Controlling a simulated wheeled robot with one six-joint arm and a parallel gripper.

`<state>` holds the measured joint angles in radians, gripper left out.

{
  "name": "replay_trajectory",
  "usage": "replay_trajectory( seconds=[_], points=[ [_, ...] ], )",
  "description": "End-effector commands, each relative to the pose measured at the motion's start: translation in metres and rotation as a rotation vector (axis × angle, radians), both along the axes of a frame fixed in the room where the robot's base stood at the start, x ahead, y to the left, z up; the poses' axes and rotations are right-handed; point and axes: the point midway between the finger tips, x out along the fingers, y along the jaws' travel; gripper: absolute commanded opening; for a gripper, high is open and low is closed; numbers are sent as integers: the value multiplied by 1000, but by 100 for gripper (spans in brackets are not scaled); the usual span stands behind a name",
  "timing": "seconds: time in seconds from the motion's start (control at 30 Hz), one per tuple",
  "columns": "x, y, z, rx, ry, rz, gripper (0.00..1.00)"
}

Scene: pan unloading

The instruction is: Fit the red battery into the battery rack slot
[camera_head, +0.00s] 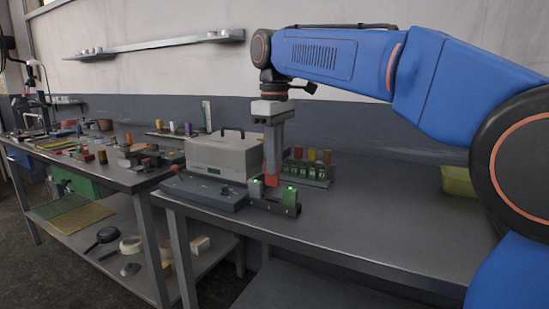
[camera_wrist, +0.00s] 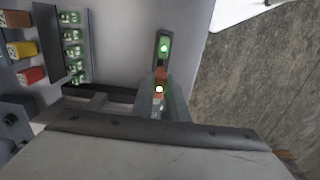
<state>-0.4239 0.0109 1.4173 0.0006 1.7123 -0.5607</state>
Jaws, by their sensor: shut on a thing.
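The battery rack (camera_head: 272,206) stands near the front left of the grey bench. My gripper (camera_head: 272,172) points straight down over this gap, shut on the red battery (camera_head: 271,181).
A flat grey unit (camera_head: 205,194) lies just left of the rack. A grey case with a handle (camera_head: 222,158) stands behind it. A holder (camera_head: 318,183) with green cells and coloured batteries is close behind. The bench to the right is clear up to a yellow-green bin (camera_head: 458,181).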

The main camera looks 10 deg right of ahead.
Motion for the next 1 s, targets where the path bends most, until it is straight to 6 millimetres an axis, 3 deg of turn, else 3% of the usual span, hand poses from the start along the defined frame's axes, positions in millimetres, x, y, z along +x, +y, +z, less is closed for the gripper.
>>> replay_trajectory(
  seconds=[0.8, 1.0],
  points=[
    [0, 0, -33, 0, 1, 1, 0],
    [0, 0, -33, 0, 0, 1, 0]
  ],
)
